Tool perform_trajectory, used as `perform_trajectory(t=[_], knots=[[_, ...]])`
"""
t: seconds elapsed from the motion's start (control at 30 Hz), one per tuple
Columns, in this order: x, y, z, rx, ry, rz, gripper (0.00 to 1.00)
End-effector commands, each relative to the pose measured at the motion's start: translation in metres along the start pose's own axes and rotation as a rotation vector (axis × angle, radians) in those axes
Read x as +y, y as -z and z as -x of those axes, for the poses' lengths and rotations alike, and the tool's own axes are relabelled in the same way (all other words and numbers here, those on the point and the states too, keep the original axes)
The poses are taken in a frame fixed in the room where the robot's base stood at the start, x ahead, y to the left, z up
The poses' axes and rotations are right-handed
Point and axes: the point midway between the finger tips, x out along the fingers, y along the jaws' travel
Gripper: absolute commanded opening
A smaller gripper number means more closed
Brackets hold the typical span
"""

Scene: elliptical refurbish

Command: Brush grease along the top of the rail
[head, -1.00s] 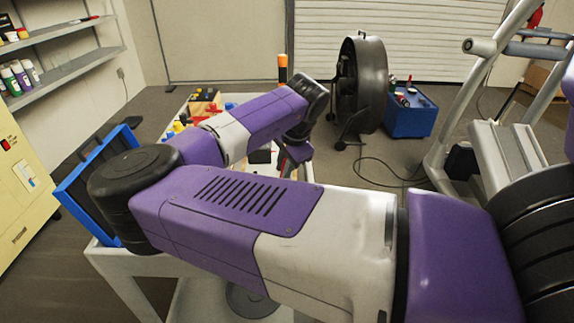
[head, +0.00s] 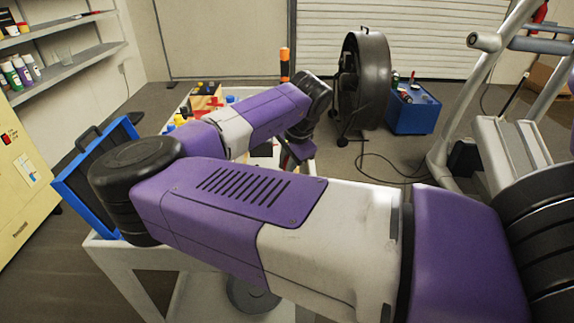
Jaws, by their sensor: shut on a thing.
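My gripper (head: 290,161) is small and partly hidden behind my own wrist and forearm, over the far side of the white cart (head: 125,254). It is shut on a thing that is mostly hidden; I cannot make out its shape. A little red shows beside the fingers. The grey elliptical machine (head: 505,150) stands at the right, with tubes and a sloped grey part, well apart from my gripper. I cannot tell which part is the rail. No brush or grease can be made out clearly.
An open blue case (head: 72,192) stands on the cart's left side. An orange-and-black upright item (head: 284,65) shows beyond my wrist. A black fan wheel (head: 363,85) and a blue box (head: 412,115) stand behind. A cable (head: 385,170) lies on the floor. Shelves (head: 75,62) are at left.

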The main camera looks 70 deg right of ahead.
Motion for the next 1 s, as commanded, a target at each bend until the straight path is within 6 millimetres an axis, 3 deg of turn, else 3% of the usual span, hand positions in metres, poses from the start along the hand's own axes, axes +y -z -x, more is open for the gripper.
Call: perform_trajectory(t=[1.0], knots=[[0.0037, -0.0005, -0.0104, 0.000, 0.000, 0.000, 0.00]])
